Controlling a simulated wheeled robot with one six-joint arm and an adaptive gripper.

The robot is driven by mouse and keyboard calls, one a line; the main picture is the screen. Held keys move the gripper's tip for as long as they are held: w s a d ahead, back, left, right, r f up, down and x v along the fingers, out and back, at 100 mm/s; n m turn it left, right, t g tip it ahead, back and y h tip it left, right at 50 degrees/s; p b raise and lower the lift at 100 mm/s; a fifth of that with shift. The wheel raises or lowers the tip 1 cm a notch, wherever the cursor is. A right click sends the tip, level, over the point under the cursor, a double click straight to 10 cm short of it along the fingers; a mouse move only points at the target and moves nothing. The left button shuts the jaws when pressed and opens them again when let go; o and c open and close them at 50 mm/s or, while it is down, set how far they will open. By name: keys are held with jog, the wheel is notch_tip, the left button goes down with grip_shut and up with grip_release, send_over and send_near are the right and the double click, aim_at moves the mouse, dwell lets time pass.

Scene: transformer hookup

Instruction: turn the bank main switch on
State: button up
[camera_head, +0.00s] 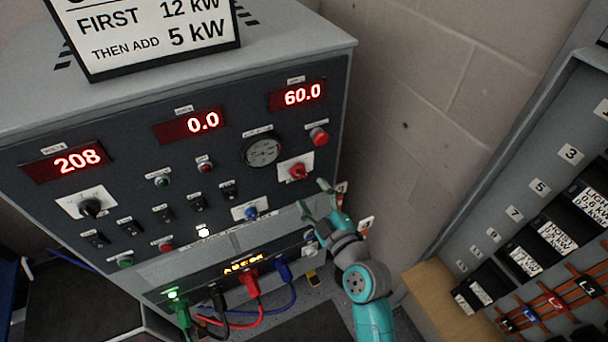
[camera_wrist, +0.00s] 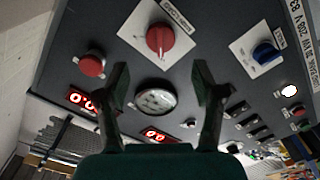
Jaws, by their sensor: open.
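A grey panel cabinet (camera_head: 236,140) carries a red rotary knob on a white plate (camera_head: 297,171) at its right side. The knob (camera_wrist: 160,41) also shows in the wrist view, beyond and roughly between my fingertips. A blue rotary knob (camera_head: 250,213) sits below left of it; it also shows in the wrist view (camera_wrist: 265,53). A black rotary knob (camera_head: 90,208) is at the far left. My gripper (camera_head: 311,194) is open and empty, just in front of the panel, below right of the red knob.
A red push button (camera_head: 319,137) and a round gauge (camera_head: 263,150) are above the red knob. Red displays (camera_head: 203,123) read 208, 0.0 and 60.0. Coloured cables (camera_head: 258,285) hang from the lower panel. A block wall (camera_head: 415,120) and breaker panel (camera_head: 540,185) are right.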

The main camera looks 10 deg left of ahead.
aim_at(299, 176)
jog(key=x, duration=0.7)
jog(key=shift+w+a, duration=0.1)
jog(key=shift+a, duration=0.1)
jog(key=c, duration=1.1)
